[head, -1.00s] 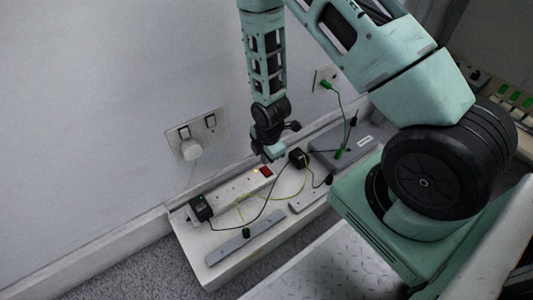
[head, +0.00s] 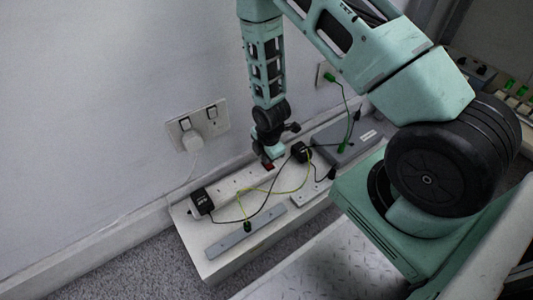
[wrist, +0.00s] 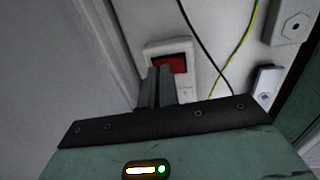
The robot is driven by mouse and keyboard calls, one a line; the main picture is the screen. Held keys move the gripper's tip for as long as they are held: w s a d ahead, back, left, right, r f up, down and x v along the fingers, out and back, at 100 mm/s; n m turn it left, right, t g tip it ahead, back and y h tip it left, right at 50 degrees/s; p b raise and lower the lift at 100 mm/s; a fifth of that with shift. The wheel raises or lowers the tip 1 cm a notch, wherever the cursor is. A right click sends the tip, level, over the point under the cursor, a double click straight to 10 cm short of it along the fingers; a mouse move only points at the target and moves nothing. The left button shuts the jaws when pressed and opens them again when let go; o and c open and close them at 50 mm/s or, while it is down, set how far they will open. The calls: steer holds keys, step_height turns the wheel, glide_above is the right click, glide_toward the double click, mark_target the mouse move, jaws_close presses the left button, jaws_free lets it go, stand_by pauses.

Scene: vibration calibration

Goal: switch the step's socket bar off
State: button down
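The white socket bar (head: 232,184) lies along the white step (head: 222,262) near the wall. Its red rocker switch (head: 268,166) is at the bar's right end, partly hidden by my gripper (head: 270,159). In the wrist view the red switch (wrist: 174,63) sits in a white surround, and no glow shows in it. My gripper (wrist: 161,82) points down with its fingers together and nothing visible between them. The fingertips are at the switch's near edge and cover part of it; I cannot tell whether they touch.
A black adapter (head: 201,201) is plugged into the bar's left end. A black plug (head: 300,151) and yellow-green and black cables lie right of the switch. A grey box (head: 345,146) stands farther right. A wall socket (head: 198,124) with a white plug is above.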

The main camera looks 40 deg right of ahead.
steer(key=shift+s+f, duration=0.1)
steer(key=shift+f, duration=0.3)
